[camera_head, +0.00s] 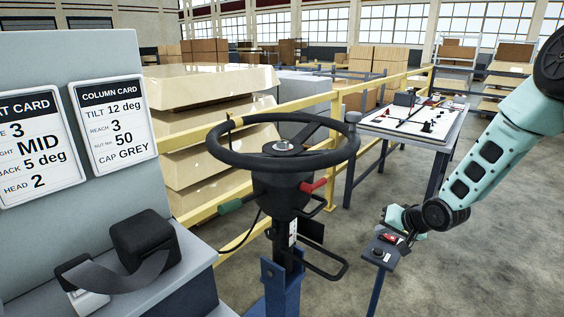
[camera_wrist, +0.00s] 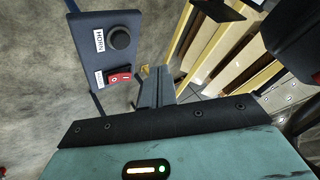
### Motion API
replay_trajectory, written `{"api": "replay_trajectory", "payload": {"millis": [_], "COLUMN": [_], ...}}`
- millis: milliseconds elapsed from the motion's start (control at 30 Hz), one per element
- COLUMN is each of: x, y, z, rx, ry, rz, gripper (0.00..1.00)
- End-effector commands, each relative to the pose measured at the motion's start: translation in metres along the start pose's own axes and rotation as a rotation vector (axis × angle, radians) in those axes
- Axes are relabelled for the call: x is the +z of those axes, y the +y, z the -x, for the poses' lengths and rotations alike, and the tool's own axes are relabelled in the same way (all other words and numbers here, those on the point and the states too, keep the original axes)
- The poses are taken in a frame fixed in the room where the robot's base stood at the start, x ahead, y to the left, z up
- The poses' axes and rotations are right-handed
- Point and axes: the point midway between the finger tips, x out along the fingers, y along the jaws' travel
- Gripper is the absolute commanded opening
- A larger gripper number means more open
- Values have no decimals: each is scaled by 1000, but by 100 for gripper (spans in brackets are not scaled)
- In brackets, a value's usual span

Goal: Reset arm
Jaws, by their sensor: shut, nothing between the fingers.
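My gripper (camera_head: 408,238) is at the right in the head view, at the end of my teal arm. In the wrist view my gripper (camera_wrist: 157,78) shows its two grey fingers shut together, with nothing between them. A dark blue control box (camera_head: 379,253) on a post stands close beside it in the head view. In the wrist view the box (camera_wrist: 95,32) lies left of the fingers. It carries a black HORN button (camera_wrist: 120,37) and a red rocker switch (camera_wrist: 120,78). The fingertips appear near the switch's right side; contact cannot be told.
A black steering wheel (camera_head: 283,146) on a column stands left of my gripper, with a red lever (camera_head: 313,186). A yellow rail (camera_head: 335,140) and a table (camera_head: 420,130) stand behind. Cards hang on a grey panel (camera_head: 70,55). Open floor lies at the lower right.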

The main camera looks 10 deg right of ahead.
Motion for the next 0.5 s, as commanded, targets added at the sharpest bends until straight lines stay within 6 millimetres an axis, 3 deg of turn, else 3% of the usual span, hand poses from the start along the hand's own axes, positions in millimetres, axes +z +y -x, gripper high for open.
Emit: {"api": "replay_trajectory", "payload": {"millis": [167,300,400,500], "x": [40,98,146,193], "y": [-78,-135,-164,-180], "z": [35,87,132,181], "rx": [60,115,138,149], "ry": [-130,-281,-393,-507], "rz": [211,420,566,705], "gripper": [0,0,0,0]}}
